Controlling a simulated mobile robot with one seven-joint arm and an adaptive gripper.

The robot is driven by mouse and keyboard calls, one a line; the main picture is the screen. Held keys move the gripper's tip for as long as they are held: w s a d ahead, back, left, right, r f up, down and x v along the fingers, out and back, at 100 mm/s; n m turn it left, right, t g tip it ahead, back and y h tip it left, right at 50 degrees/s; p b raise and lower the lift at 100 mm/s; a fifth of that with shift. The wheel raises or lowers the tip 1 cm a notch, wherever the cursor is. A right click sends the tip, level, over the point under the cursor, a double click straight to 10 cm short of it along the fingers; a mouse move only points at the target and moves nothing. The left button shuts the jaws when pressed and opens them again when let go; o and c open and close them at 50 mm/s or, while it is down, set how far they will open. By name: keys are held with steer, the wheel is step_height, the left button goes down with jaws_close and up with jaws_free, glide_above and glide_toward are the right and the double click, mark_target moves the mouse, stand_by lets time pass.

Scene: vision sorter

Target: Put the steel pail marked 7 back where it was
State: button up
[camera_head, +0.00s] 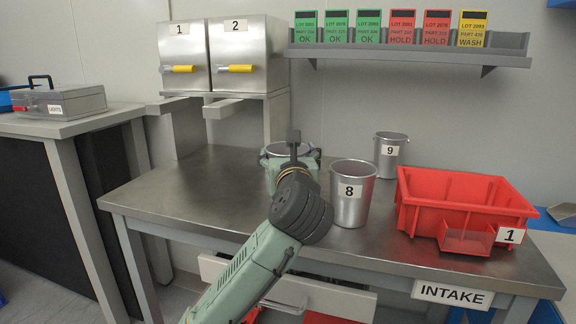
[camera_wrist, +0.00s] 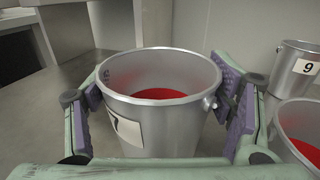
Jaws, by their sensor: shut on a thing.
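The steel pail marked 7 (camera_wrist: 165,128) is upright between the purple pads of my gripper (camera_wrist: 165,95) in the wrist view. Its label is partly visible, and something red shows inside it. In the head view only the rim of this pail (camera_head: 289,148) shows behind my arm, with my gripper (camera_head: 291,156) around it at the middle of the steel table. My gripper is shut on the pail, with one pad on each side. The pail's base is hidden, so I cannot tell whether it touches the table.
Pail 8 (camera_head: 351,200) stands close on the right, and pail 9 (camera_head: 389,150) behind it. A red bin (camera_head: 440,195) is at the table's right. Steel boxes 1 (camera_head: 184,50) and 2 (camera_head: 237,50) stand at the back left. The table's left part (camera_head: 180,195) is clear.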

steer(key=shift+f, duration=1.05)
steer(key=shift+f, duration=0.2)
steer(key=o, duration=1.9)
steer(key=shift+o, duration=0.2)
steer(key=shift+s+r, duration=0.1)
steer(key=shift+r, duration=0.05)
steer(key=s+b, duration=0.1)
steer(key=s, duration=1.1)
steer(key=shift+d, duration=0.45)
steer(key=shift+w, duration=0.1)
